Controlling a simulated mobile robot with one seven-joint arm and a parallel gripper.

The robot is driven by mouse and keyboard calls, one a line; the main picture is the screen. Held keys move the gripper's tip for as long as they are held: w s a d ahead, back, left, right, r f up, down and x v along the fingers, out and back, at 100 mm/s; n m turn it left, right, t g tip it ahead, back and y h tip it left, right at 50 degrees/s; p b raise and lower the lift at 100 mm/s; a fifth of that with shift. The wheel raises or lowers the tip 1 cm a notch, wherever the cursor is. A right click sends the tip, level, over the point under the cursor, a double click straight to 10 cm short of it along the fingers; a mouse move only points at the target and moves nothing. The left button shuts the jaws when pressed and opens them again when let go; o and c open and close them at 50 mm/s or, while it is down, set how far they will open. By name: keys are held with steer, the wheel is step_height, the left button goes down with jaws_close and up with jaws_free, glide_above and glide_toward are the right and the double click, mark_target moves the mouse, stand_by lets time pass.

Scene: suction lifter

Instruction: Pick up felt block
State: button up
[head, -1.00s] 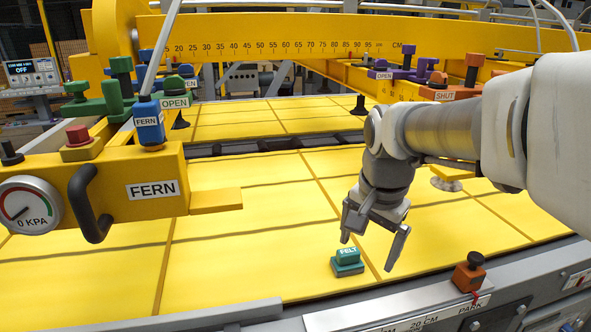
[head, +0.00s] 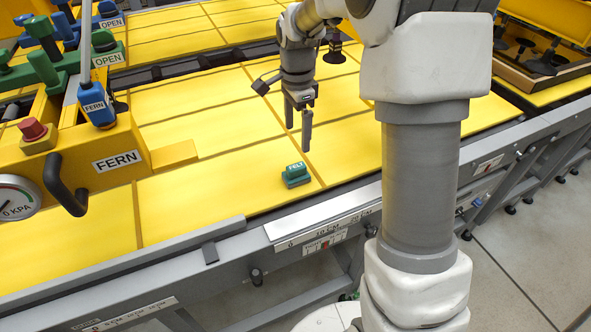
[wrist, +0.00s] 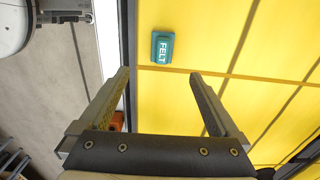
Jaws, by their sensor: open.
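The felt block (head: 297,175) is a small teal block with a raised top labelled FELT. It lies on the yellow panel surface (head: 215,185) near its front edge. It also shows in the wrist view (wrist: 162,48), ahead of the fingertips and roughly between their lines. My gripper (head: 297,123) is open and empty, pointing down, above and slightly behind the block in the head view. Both fingers of my gripper (wrist: 160,72) show apart in the wrist view. They do not touch the block.
A yellow beam labelled FERN (head: 85,165) with a gauge (head: 14,198), a black handle and a red button (head: 33,130) stands to the left. A grey rail (head: 215,250) runs along the front edge. Yellow panel around the block is clear.

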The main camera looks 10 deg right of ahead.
mark_target(296, 166)
step_height(296, 166, down, 9)
steer(key=shift+r, duration=0.2)
steer(key=shift+w+f+p, duration=0.15)
steer(key=shift+f+p, duration=0.2)
steer(key=shift+f, duration=1)
steer(key=shift+w+f+p, duration=0.1)
steer(key=shift+f+p, duration=0.2)
steer(key=shift+f, duration=1)
steer(key=c, duration=1.4)
steer(key=shift+c, duration=0.2)
steer(key=shift+r, duration=0.15)
step_height(296, 166, up, 4)
steer(key=shift+b, duration=0.35)
steer(key=d+r, duration=0.3)
steer(key=d, duration=0.2)
steer(key=w+d+r+b, duration=0.1)
steer(key=d+r, duration=0.2)
steer(key=d, duration=0.3)
steer(key=shift+w+d+r, duration=0.25)
steer(key=shift+d+r, duration=0.05)
steer(key=shift+r, duration=0.1)
